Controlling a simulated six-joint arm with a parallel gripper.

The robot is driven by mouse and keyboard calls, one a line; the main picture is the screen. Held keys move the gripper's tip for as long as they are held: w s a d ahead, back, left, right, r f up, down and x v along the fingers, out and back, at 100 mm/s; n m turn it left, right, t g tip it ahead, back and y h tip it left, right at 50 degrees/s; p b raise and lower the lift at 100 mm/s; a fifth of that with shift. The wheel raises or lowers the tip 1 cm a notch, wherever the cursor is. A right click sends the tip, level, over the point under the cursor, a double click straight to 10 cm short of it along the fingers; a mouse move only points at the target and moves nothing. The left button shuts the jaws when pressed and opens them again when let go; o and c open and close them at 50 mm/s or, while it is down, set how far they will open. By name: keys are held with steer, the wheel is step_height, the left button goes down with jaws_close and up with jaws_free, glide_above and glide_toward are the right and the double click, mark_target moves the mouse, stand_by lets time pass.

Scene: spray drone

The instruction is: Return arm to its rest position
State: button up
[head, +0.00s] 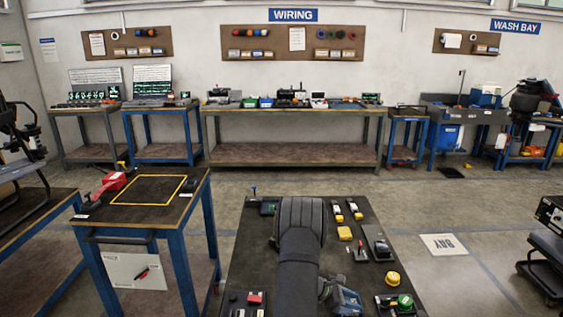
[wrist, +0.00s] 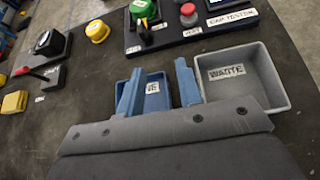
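My gripper (wrist: 158,68) shows in the wrist view with its two blue fingers spread apart and nothing between them. The fingers are in line with a small blue bin (wrist: 153,100), which has a white label; I cannot tell how far above it they are. In the head view my dark arm (head: 298,255) reaches over the black bench (head: 258,235) and hides part of it. The fingertips cannot be made out clearly in the head view.
A grey bin (wrist: 275,80) marked WASTE stands right of the blue bin. A panel with a green knob (wrist: 142,10) and a red button (wrist: 188,10) lies beyond. A yellow knob (wrist: 97,31) is further left. A side table (head: 190,205) stands left of the bench.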

steer(key=shift+s+d+f+m+g+y, duration=0.25)
steer(key=shift+d+f+m+g+y, duration=0.15)
steer(key=shift+m, duration=0.2)
steer(key=shift+s+d+f+m+g+y, duration=0.3)
steer(key=shift+d+f+m+y, duration=0.1)
steer(key=shift+m+y, duration=0.15)
steer(key=shift+s+d+f+m+y, duration=0.1)
steer(key=shift+d+f+m+y, duration=0.25)
steer(key=shift+m+y, duration=0.3)
steer(key=shift+w+d+f+m+y, duration=0.1)
steer(key=shift+d+f+m+y, duration=0.15)
steer(key=shift+m+y, duration=0.4)
steer(key=shift+w+d+f+m+y, duration=0.15)
steer(key=shift+f+m+y, duration=0.15)
steer(key=shift+m, duration=0.55)
